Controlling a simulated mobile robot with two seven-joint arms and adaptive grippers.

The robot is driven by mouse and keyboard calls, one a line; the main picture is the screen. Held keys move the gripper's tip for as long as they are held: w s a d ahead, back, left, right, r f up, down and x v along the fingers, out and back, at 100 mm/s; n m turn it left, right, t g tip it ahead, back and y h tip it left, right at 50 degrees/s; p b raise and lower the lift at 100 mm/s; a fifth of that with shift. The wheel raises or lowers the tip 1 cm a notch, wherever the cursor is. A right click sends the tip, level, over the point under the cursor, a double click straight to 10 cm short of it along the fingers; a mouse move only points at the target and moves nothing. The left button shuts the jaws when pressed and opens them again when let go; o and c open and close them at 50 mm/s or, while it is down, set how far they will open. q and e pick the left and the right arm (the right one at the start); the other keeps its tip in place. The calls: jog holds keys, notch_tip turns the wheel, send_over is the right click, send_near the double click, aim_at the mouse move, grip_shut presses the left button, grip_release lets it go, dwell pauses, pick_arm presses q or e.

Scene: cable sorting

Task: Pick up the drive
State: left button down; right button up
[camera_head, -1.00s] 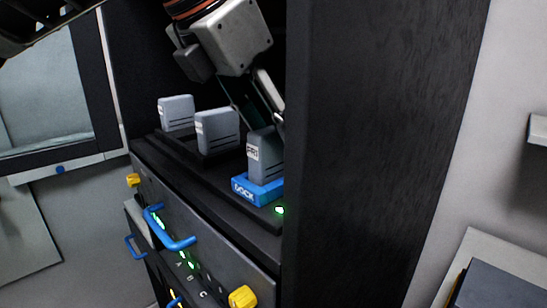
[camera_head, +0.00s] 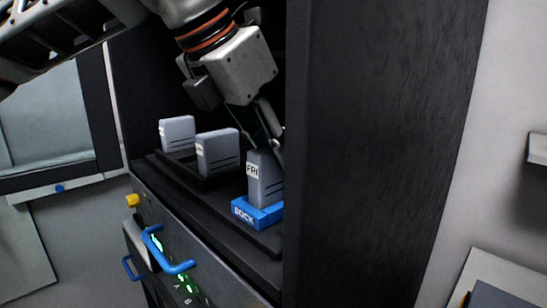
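A grey drive labelled FRI (camera_head: 268,181) stands upright in a blue dock marked DOCK (camera_head: 257,212), inside the dark cabinet. Two more grey drives, the middle one (camera_head: 218,153) and the far left one (camera_head: 178,133), stand upright on the same black shelf. My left gripper (camera_head: 268,139) reaches down from above, its fingers at the top of the FRI drive. The cabinet's side panel and the drive partly hide the fingertips. I cannot tell whether they are closed on it. My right gripper is not in view.
The cabinet's tall dark side panel (camera_head: 385,150) stands close on the right of the dock. Below the shelf are a blue handle (camera_head: 166,252), a yellow knob (camera_head: 133,200) and green lights. A window (camera_head: 45,115) is at the left.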

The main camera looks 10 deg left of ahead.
pick_arm(q)
jog(key=r, duration=0.3)
jog(key=shift+s+a, duration=0.15)
jog(key=shift+s, duration=0.1)
jog(key=s+a+r+p, duration=0.2)
jog(key=s+a, duration=0.7)
jog(key=s, duration=0.5)
jog(key=shift+v, duration=0.8)
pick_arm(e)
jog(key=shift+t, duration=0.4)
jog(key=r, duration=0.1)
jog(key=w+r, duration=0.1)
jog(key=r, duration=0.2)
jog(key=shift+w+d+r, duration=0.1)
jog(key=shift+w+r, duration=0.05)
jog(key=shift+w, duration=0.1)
pick_arm(q)
jog(key=shift+w, duration=0.1)
